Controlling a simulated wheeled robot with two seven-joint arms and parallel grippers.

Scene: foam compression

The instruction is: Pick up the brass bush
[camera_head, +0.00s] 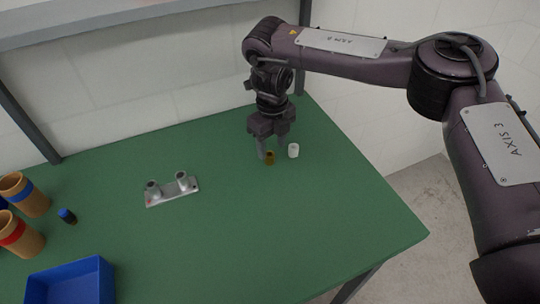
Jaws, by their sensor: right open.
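The brass bush (269,158) is a small brown-gold cylinder standing on the green table (230,240) near its far right part. My right gripper (271,152) points down from above, with its fingers close around or just behind the bush. The fingers are open. I cannot tell whether a finger touches the bush. A white cylinder (293,151) stands just right of the bush, close to the gripper. My left gripper is not in view.
A grey metal plate with two upright posts (173,190) lies left of the gripper. A blue tray (70,282), a small blue-topped dark object (67,216) and brown cups with coloured bands (22,195) are at the left.

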